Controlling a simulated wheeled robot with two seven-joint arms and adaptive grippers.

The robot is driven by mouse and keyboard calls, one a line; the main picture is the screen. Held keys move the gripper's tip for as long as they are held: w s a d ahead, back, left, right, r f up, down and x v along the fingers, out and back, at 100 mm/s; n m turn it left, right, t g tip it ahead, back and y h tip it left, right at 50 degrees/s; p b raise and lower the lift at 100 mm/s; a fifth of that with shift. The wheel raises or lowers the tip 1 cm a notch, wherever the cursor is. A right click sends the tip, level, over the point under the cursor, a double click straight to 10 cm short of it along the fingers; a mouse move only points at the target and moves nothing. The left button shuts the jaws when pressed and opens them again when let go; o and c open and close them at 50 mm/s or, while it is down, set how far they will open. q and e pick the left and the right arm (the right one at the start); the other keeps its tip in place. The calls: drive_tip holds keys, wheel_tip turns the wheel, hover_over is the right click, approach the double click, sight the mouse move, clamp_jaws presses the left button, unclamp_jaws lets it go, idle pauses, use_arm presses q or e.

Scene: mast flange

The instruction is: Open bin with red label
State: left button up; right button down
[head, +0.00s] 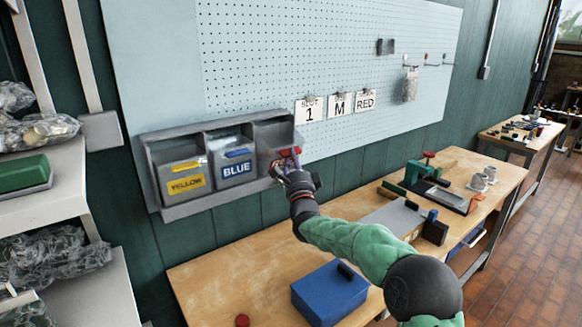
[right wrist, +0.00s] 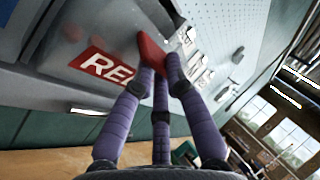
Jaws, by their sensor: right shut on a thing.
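The grey wall rack (head: 165,213) holds three bins side by side. The yellow-label bin (head: 181,180) is on the left, and the blue-label bin (head: 234,166) is in the middle. The third bin, on the right, is partly hidden by my right gripper (head: 285,163). The right wrist view shows its grey front (right wrist: 105,28), a red label (right wrist: 103,66) and a red handle (right wrist: 152,52). My right gripper's purple fingers (right wrist: 160,72) are shut on the red handle. How far this bin is tilted out is hard to tell. My left gripper is not in view.
A wooden workbench (head: 225,270) runs below the rack, with a blue box (head: 330,292) and a green tool (head: 430,178) on it. A pegboard (head: 330,60) with cards is behind. Shelves (head: 45,195) stand at left.

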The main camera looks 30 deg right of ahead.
drive_tip(key=shift+f, duration=0.25)
drive_tip(key=c, duration=1.5)
unclamp_jaws()
drive_tip(key=shift+r, duration=0.1)
drive_tip(key=shift+s, duration=0.1)
drive_tip(key=shift+s, duration=0.1)
drive_tip(key=v, duration=1.1)
drive_tip(key=shift+s+a+f, duration=0.25)
drive_tip(key=shift+f, duration=0.05)
